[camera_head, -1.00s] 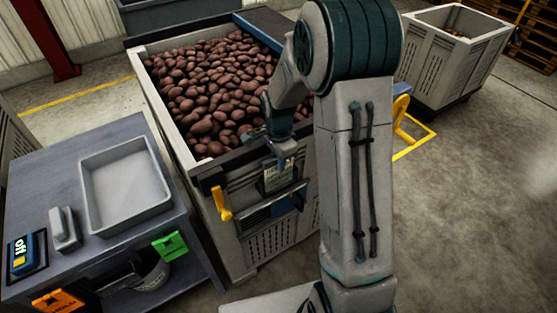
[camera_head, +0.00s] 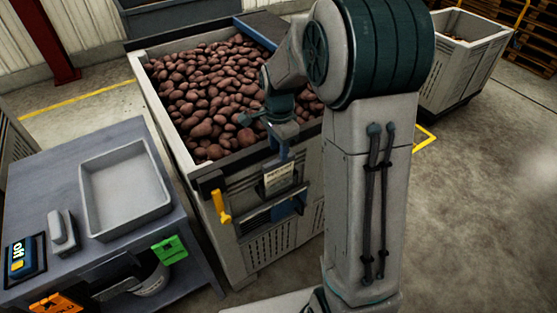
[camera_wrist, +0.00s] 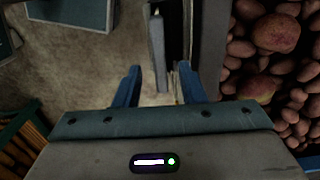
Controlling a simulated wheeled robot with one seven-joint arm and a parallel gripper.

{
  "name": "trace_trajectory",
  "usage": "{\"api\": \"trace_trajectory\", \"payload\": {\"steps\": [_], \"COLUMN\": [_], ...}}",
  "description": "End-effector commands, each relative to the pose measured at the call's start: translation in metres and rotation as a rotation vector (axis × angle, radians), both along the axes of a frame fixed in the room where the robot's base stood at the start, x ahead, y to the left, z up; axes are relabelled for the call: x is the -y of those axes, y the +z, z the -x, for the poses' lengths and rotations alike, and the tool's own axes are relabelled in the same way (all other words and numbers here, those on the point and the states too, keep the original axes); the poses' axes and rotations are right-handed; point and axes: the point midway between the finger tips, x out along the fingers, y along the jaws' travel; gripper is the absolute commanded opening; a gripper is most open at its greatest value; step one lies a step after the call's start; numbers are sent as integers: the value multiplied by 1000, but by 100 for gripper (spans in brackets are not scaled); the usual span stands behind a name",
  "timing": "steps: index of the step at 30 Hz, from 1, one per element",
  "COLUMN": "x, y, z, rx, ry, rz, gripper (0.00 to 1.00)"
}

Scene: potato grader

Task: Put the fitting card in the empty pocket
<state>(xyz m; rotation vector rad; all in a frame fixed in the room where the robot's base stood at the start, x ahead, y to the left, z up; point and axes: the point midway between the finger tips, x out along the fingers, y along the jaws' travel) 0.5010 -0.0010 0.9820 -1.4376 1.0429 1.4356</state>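My gripper (camera_head: 281,152) is at the front rim of the potato crate (camera_head: 262,155), pointing down. In the wrist view its two blue fingers (camera_wrist: 159,92) are apart, with a thin grey edge (camera_wrist: 157,50) running between them and not visibly gripped. A pale card with dark print (camera_head: 279,177) stands at the crate's front, just below my gripper. A blue part (camera_head: 290,206) shows beneath it; whether the card sits in a pocket there cannot be told. A green card (camera_head: 170,249) and an orange card (camera_head: 56,304) are at the side table's front.
A yellow handle (camera_head: 221,205) sticks out at the crate's front. Another crate (camera_head: 455,65) stands back right. Floor is free at right.

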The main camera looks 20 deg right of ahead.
Motion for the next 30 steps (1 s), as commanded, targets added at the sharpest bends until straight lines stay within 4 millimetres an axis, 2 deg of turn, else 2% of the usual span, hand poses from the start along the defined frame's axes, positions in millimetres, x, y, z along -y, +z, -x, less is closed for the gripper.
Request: {"api": "trace_trajectory", "payload": {"steps": [3, 6, 11, 14, 17, 22, 30], "x": [0, 0, 0, 0, -1, -1, 0], "y": [24, 38, 51, 61, 75, 96, 103], "z": [0, -1, 2, 13, 35, 90, 172], "rx": [4, 2, 3, 18, 46, 109, 193], "ry": [-1, -1, 10, 71, 202, 511, 987], "rz": [0, 0, 0, 3, 9, 36, 109], "gripper": [37, 37, 37, 37, 37, 37, 37]}}
